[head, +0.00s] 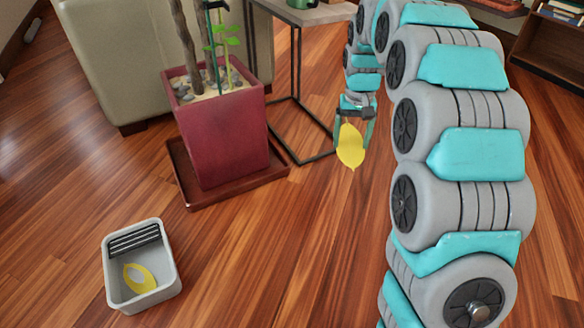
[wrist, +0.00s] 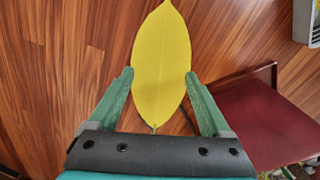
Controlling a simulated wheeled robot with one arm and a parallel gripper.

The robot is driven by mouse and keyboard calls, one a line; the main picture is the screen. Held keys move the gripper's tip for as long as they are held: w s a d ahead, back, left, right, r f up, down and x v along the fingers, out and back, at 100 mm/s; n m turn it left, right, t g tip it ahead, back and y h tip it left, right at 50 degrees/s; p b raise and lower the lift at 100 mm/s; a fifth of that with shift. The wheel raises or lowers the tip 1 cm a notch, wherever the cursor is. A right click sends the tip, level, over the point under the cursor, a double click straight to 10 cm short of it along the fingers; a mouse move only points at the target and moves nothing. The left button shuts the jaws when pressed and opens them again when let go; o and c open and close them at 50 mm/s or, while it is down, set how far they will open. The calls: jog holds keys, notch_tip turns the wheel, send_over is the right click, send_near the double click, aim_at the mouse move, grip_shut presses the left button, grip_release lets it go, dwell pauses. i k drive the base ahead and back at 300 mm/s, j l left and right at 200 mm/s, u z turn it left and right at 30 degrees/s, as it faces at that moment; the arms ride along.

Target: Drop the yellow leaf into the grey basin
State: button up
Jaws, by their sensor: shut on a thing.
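A yellow leaf (head: 350,148) hangs tip down from my gripper (head: 354,122) in the head view, well above the floor. In the wrist view the leaf (wrist: 160,55) lies between the two green fingers of my gripper (wrist: 159,75), which are shut on it. The grey basin (head: 162,288) stands on the floor at lower left in the head view, far to the left of my gripper. Inside it lie a yellow piece (head: 140,278) with a pale middle and a dark striped patch along the back wall. Part of what looks like the basin (wrist: 303,20) shows at the wrist view's upper right corner.
A dark red planter (head: 222,128) with a plant stands on a brown tray (head: 240,194) between my gripper and the basin. A side table (head: 305,14) and a beige seat (head: 150,60) stand behind. The wooden floor around the basin is clear.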

aim_at(152, 275)
jog(key=i+j+u, duration=0.1)
jog(key=j+u, duration=0.25)
jog(key=i+j+u, duration=0.15)
jog(key=j+u, duration=0.25)
jog(key=i+j+u, duration=0.2)
jog(key=j+u, duration=0.15)
